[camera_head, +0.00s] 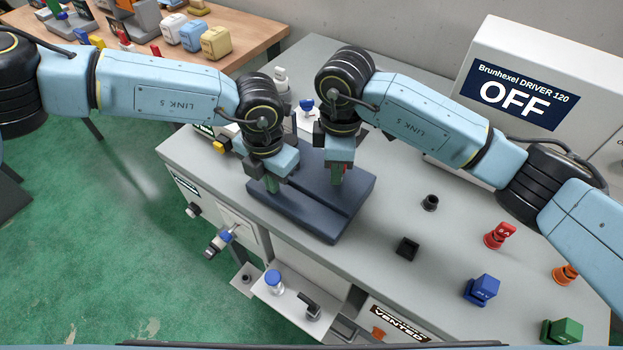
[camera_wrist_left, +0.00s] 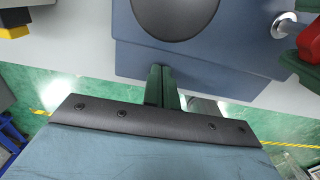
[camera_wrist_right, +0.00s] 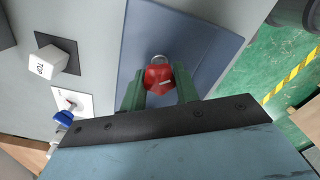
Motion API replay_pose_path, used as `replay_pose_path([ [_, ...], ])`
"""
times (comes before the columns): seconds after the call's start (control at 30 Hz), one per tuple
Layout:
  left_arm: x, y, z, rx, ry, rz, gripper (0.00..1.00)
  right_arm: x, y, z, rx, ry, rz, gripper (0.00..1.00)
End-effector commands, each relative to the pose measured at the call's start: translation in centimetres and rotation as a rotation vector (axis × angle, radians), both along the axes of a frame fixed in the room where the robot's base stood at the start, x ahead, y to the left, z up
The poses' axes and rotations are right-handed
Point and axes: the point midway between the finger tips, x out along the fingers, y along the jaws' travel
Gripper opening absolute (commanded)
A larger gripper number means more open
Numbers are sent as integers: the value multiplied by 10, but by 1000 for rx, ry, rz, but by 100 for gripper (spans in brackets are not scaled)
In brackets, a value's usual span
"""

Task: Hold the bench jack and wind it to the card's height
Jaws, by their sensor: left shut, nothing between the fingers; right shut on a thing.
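The bench jack looks like the dark blue-grey stepped block (camera_head: 312,214) on the grey bench; both arms partly hide it. A dark round part (camera_wrist_left: 175,12) shows on it in the left wrist view. My left gripper (camera_head: 270,184) is shut and empty at the jack's left end; its green fingertips (camera_wrist_left: 162,75) overlap the block's edge, and I cannot tell whether they touch. My right gripper (camera_head: 337,176) is shut on a red knob (camera_wrist_right: 158,79) over the block, with a metal ring behind the knob. I cannot make out a card.
A white machine (camera_head: 540,90) reading OFF stands at the back right. A black socket (camera_head: 407,248), a small black cup (camera_head: 430,202), a red piece (camera_head: 499,235) and a blue piece (camera_head: 482,290) are on the right. A lower shelf (camera_head: 290,307) juts out in front.

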Motion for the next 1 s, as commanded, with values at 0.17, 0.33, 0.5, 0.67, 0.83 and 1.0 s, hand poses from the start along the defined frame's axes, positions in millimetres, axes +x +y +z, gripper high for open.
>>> replay_pose_path([
  [0.17,-3,1,-7,3,9,0,0,-1,4,0,10,4,-237,12],
  [0.33,-3,1,-7,3,9,-1,0,-1,4,0,11,4,-332,12],
  [0.5,-4,1,-7,4,9,-1,0,-1,4,0,9,2,-340,12],
  [0.67,-4,1,-7,4,9,-1,0,-1,4,0,8,3,-339,41],
  [0.83,-4,2,-7,4,10,-1,0,0,2,0,5,1,-341,56],
  [1.0,-4,2,-7,5,11,-1,0,1,1,0,3,1,-343,56],
])
